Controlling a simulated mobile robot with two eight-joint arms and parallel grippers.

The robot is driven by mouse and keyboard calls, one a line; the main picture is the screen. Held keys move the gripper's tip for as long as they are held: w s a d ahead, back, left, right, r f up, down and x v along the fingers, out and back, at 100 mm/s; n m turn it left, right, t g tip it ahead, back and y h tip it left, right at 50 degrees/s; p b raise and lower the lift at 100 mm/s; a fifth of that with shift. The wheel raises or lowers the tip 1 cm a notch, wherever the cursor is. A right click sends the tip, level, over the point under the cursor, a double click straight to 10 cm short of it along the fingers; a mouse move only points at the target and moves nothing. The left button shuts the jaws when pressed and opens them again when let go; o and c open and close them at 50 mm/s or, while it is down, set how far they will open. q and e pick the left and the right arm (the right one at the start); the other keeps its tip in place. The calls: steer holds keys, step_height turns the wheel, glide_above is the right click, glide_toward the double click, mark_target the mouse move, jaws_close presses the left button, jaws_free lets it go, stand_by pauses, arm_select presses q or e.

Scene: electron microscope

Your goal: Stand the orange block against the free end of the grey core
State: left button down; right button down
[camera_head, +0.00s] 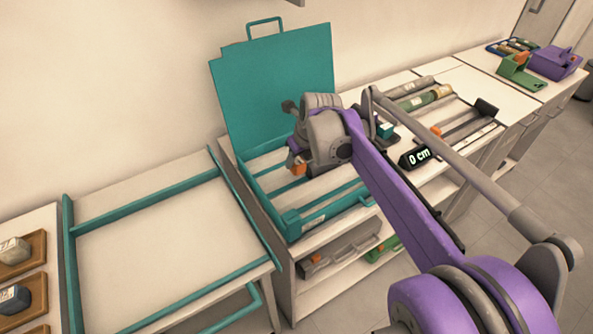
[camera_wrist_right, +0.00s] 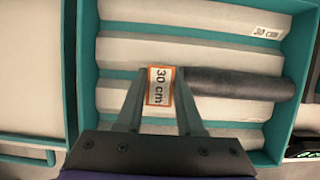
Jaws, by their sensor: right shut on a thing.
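My right gripper (camera_wrist_right: 160,75) is shut on the orange block (camera_wrist_right: 160,87), whose white face reads "30 cm". The block is over a channel of the teal-edged core box (camera_wrist_right: 84,45). The dark grey core (camera_wrist_right: 240,85) lies along the same channel, to the right of the block in the wrist view. Its left end is beside my right finger, so I cannot tell whether block and core touch. In the head view the orange block (camera_head: 298,170) shows below my right wrist, and the box (camera_head: 292,222) has its teal lid (camera_head: 275,80) raised. My left gripper is out of view.
A teal-railed table (camera_head: 150,255) at left is clear. Green and purple holders (camera_head: 555,62) stand at far right.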

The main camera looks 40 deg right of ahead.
mark_target(297, 168)
steer(key=shift+f+b, duration=0.3)
steer(key=shift+f, duration=1.55)
steer(key=shift+f+b, duration=0.3)
steer(key=shift+f, duration=0.15)
steer(key=c, duration=0.8)
jaws_free()
steer(key=shift+r, duration=0.15)
steer(key=shift+r+p, duration=0.35)
steer(key=shift+r, duration=0.05)
steer(key=p+v, duration=0.2)
steer(key=v, duration=1)
